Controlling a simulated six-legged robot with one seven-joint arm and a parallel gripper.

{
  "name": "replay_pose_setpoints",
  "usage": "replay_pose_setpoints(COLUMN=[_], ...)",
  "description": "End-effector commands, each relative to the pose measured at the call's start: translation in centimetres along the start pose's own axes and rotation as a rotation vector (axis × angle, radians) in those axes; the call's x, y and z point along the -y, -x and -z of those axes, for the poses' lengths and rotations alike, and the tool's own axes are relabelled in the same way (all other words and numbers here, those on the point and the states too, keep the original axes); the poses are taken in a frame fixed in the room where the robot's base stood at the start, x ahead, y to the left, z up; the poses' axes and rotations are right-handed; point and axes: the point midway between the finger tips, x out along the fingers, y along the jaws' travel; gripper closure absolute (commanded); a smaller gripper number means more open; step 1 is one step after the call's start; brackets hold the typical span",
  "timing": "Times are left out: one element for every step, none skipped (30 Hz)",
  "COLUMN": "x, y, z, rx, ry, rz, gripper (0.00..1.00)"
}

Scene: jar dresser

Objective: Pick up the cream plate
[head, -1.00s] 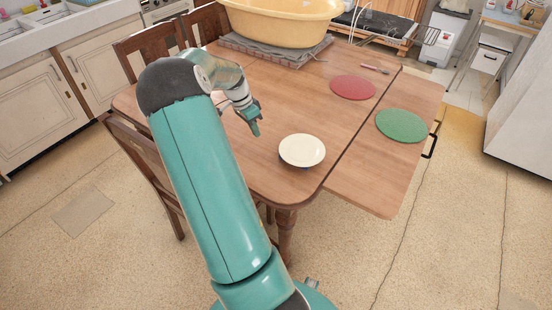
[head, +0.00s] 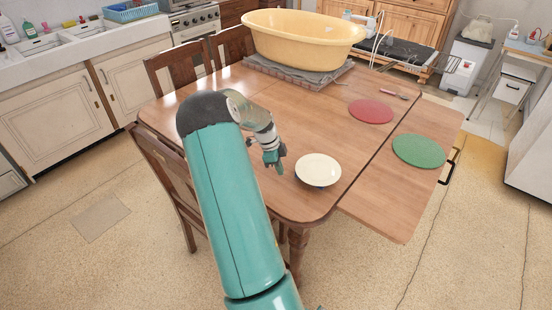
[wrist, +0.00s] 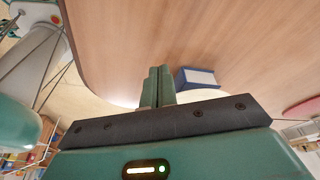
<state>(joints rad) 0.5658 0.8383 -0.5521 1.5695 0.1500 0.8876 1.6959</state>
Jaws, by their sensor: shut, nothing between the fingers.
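A red round mat (head: 371,111) and a green round mat (head: 419,151) lie to the right. A large yellow tub (head: 303,40) stands on a grey cloth at the back. A fork (head: 402,96) lies near the red mat. Chairs (head: 170,165) line the left side.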

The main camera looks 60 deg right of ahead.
Motion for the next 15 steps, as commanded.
replay_pose_setpoints(x=[-0.1, -0.1, -0.1, -0.1, -0.1, -0.2, -0.2, -0.2, -0.2, -0.3, -0.3, -0.3, -0.3, -0.3, -0.3], y=[-1.2, -1.7, -1.6, -1.8, -1.9, -2.0, -2.1, -2.2, -2.3, -2.3, -2.4, -2.4, -2.4, -2.4, -2.4], z=[0.1, 0.1, 1.1, 1.6, 2.0, 2.5, 2.8, 3.1, 3.4, 3.6, 3.7, 3.8, 3.9, 3.9, 3.9], rx=[-0.001, -0.001, 0.001, 0.001, 0.001, 0.001, 0.001, 0.001, 0.001, 0.001, 0.001, 0.001, 0.001, 0.0, 0.0], ry=[-0.001, 0.0, -0.004, -0.004, -0.004, -0.003, -0.003, -0.002, -0.001, 0.0, 0.0, 0.001, 0.001, 0.001, 0.001], rz=[-0.003, -0.004, -0.001, -0.001, -0.001, 0.0, 0.0, 0.0, 0.0, 0.0, 0.0, 0.0, 0.0, 0.0, 0.0], gripper=[1.0, 1.0, 1.0, 1.0, 1.0, 1.0, 1.0, 1.0, 1.0, 1.0, 1.0, 1.0, 1.0, 1.0, 1.0])
